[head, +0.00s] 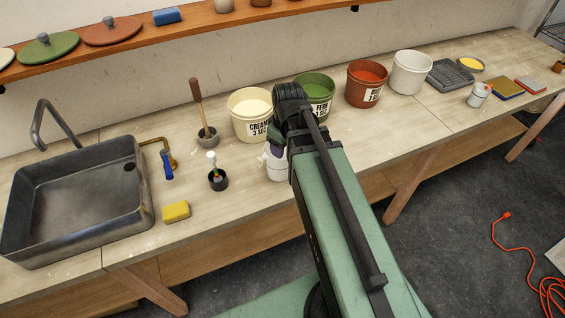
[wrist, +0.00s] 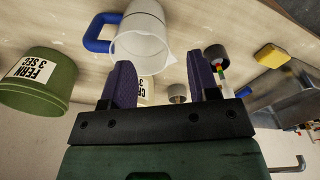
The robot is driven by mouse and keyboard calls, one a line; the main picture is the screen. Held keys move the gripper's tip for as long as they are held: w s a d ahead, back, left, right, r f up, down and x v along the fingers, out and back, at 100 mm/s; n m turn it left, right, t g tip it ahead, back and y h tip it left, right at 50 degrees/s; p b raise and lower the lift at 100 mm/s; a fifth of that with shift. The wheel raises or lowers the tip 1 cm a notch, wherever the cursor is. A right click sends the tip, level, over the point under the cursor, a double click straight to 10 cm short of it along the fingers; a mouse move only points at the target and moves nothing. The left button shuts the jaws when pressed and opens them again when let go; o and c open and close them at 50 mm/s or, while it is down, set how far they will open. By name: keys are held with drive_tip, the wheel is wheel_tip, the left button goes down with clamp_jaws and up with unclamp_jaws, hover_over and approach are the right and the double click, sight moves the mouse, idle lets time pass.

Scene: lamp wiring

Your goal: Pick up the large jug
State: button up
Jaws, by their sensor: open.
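The large jug is white and translucent with a blue handle. It shows in the wrist view (wrist: 146,38) just beyond my fingertips, its handle to the left. In the head view the jug (head: 278,173) is on the bench front, partly hidden by my arm. My gripper (wrist: 162,75) has two purple fingers, spread apart with nothing held between them. The jug's open rim faces the gap between the fingers, slightly left of its middle. Whether a finger touches the jug is unclear. In the head view my gripper is mostly hidden behind my arm.
The green FERN bucket (head: 315,95) and cream bucket (head: 250,118) stand behind the jug. A dark cup with a brush (head: 218,181) and a yellow sponge (head: 176,211) are to its left, before the sink (head: 75,200). A rust bucket (head: 366,82) stands farther right.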

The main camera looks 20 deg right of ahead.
drive_tip(key=w+d+n+t, duration=0.1)
drive_tip(key=w+d+n, duration=0.55)
drive_tip(key=n, duration=0.75)
drive_tip(key=f+b, duration=0.3)
drive_tip(key=d+f+b, duration=0.1)
drive_tip(key=f+b, duration=0.7)
drive_tip(key=shift+w+d, duration=0.15)
drive_tip(key=shift+w, duration=0.25)
drive_tip(key=shift+r, duration=0.25)
clamp_jaws()
